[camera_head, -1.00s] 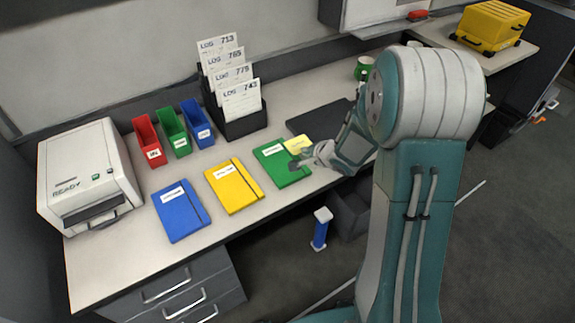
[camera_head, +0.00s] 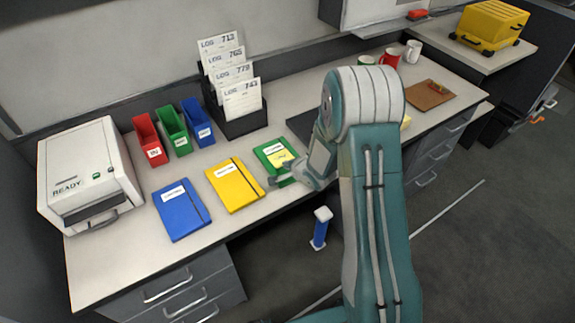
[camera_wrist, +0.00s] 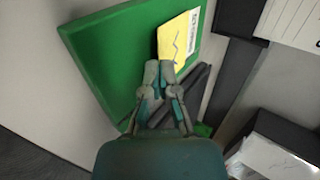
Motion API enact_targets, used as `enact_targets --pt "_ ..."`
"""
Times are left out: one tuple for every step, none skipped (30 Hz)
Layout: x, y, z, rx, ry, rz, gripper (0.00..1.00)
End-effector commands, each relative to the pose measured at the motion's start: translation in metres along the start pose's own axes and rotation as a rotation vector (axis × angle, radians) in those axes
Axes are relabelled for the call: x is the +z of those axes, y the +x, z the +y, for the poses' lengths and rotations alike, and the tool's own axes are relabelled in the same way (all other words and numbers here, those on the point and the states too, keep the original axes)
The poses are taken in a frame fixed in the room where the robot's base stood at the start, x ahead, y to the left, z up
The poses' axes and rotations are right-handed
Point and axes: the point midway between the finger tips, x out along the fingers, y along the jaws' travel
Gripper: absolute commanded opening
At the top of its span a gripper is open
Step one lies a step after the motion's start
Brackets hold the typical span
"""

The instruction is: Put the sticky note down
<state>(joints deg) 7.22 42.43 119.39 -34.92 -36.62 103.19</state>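The yellow sticky note (camera_head: 282,157) is over the green notebook (camera_head: 264,150) on the desk, just below its white label. In the wrist view the note (camera_wrist: 178,42) has a dark scribble and sits by the label at the notebook's edge. My gripper (camera_wrist: 159,68) has its fingertips nearly together at the note's near edge and appears shut on it. I cannot tell whether the note touches the cover. In the head view my gripper (camera_head: 279,174) is low over the notebook's near side, and it hides part of the cover.
A yellow notebook (camera_head: 235,186) and a blue notebook (camera_head: 182,211) lie to the left. Behind are coloured bins (camera_head: 173,132) and a black rack (camera_head: 238,122) of log cards. A dark pad (camera_head: 300,125) lies beside the green notebook. A clipboard (camera_head: 430,95) and mugs (camera_head: 390,56) are farther right.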

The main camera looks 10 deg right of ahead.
Motion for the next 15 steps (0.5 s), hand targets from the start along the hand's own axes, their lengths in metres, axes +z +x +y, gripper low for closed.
enact_targets --pt "-0.0001 0.0005 0.0009 0.001 0.0 0.0 0.0" --pt "0.0 0.001 0.0018 0.001 0.001 0.0 0.0" --pt "0.0 0.0018 0.0028 0.002 0.001 0.0 0.0" --pt "-0.0001 0.0023 0.0035 0.002 0.001 0.0 0.0" --pt "0.0 0.0028 0.0041 0.002 0.001 0.0 0.0" --pt "-0.0001 0.0024 0.0035 0.001 0.0 0.0 0.17" --pt "-0.0001 0.0024 0.0034 0.001 0.0 0.0 0.23" --pt "-0.0001 0.0023 0.0033 0.001 0.0 0.0 0.23" --pt "-0.0001 0.0023 0.0034 0.001 0.0 0.0 0.23" --pt "-0.0001 0.0023 0.0034 0.001 0.0 0.0 0.23" --pt "-0.0001 0.0023 0.0035 0.002 0.0 0.0 0.23" --pt "-0.0001 0.0023 0.0035 0.002 0.0 0.0 0.23" --pt "-0.0001 0.0023 0.0036 0.002 0.0 0.0 0.23" --pt "-0.0001 0.0023 0.0036 0.002 0.001 0.0 0.23" --pt "-0.0001 0.0023 0.0036 0.002 0.001 0.0 0.23"
